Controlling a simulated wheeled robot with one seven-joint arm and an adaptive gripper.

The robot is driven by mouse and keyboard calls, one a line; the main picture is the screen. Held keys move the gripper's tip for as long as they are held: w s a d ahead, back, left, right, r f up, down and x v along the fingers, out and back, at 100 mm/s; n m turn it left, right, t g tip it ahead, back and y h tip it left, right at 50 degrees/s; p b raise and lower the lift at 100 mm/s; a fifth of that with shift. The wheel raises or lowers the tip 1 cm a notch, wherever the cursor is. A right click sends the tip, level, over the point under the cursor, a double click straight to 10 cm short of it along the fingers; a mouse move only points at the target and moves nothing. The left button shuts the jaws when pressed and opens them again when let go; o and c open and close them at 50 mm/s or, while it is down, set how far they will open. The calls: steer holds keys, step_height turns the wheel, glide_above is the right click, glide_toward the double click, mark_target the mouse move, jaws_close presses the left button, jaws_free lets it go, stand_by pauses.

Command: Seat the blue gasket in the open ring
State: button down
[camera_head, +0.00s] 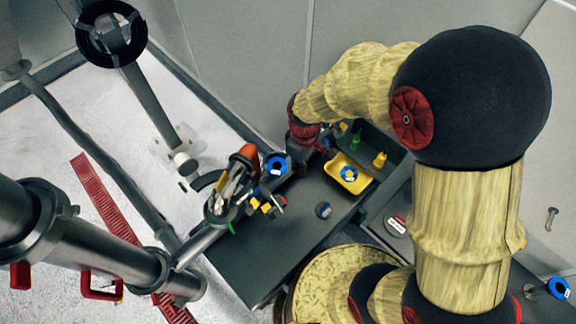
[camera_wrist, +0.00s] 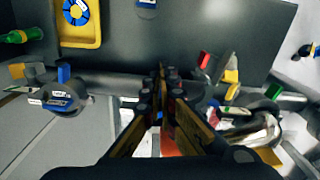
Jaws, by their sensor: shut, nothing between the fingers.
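The blue gasket (camera_head: 348,174), a round blue piece with pale marks, lies in a yellow tray (camera_head: 362,186) on the dark bench. It also shows at the top left of the wrist view (camera_wrist: 76,12). My gripper (camera_wrist: 160,78) is shut and empty, with its two fingers together. In the head view it is largely hidden below the wrist, left of the tray and apart from the gasket. I cannot tell for sure which part is the open ring; a pipe joint (camera_head: 222,207) with coloured handles stands at the bench's left edge.
A dark disc with a blue label (camera_head: 323,210) lies on the bench (camera_head: 262,262). Another blue round piece (camera_head: 276,166) is near the bench's far left edge. Green and yellow bottles (camera_head: 380,159) stand behind the tray. Large pipes (camera_head: 110,255) fill the left side.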

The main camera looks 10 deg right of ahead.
steer(key=w+a+f+m+p, duration=0.1)
steer(key=w+a+f, duration=0.1)
steer(key=f, duration=0.8)
steer(key=shift+w, duration=0.65)
steer(key=shift+a, duration=0.1)
steer(key=shift+w+a+b, duration=0.3)
steer(key=shift+w+a, duration=0.25)
steer(key=shift+w, duration=0.25)
